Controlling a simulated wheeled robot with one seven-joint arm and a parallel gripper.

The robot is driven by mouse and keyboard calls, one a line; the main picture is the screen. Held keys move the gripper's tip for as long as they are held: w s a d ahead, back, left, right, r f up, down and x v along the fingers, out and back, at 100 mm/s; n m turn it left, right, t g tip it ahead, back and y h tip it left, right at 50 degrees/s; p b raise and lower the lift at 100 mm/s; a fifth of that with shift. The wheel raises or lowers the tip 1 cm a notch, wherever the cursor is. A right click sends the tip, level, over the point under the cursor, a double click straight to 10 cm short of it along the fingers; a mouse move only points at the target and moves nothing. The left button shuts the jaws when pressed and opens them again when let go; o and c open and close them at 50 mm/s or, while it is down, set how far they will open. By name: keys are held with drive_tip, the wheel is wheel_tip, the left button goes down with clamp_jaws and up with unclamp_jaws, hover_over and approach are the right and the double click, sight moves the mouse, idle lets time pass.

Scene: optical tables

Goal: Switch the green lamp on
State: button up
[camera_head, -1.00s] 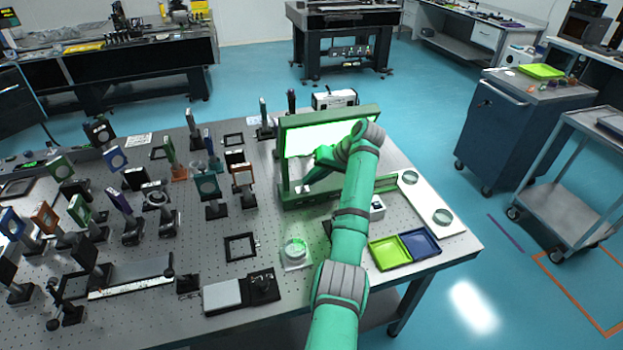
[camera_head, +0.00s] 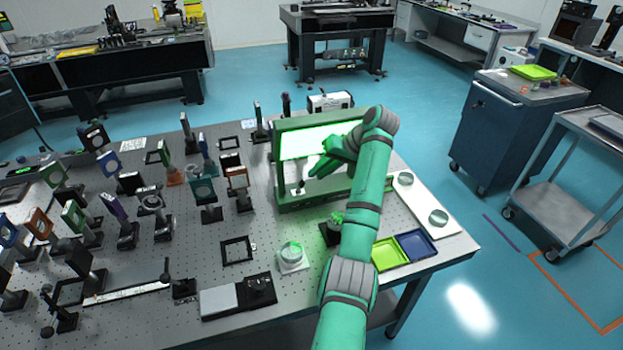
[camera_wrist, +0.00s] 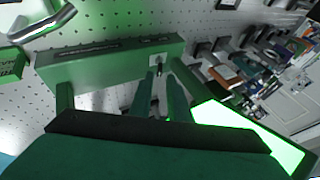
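The green lamp (camera_head: 281,150) is an upright green frame on a green base, with a bright, green-tinted white panel (camera_head: 300,144). The panel glows green-white at the lower right of the wrist view (camera_wrist: 262,135). The lamp's base (camera_wrist: 95,66) crosses the upper part of that view. A small pale plate with a dark switch lever (camera_wrist: 160,63) sits on the base. My gripper (camera_wrist: 164,73) points at this plate, its two green fingers slightly apart on either side of the lever. Contact with the lever cannot be told. In the head view my gripper (camera_head: 299,187) is low before the panel.
Several optic mounts (camera_head: 118,212) crowd the table's left half. A glass piece on a white base (camera_head: 292,256) and a black mount (camera_head: 331,230) stand in front of the lamp. Green (camera_head: 388,256) and blue (camera_head: 416,244) trays lie at the right, near the table edge.

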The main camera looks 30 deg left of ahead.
drive_tip(key=shift+v, duration=2.1)
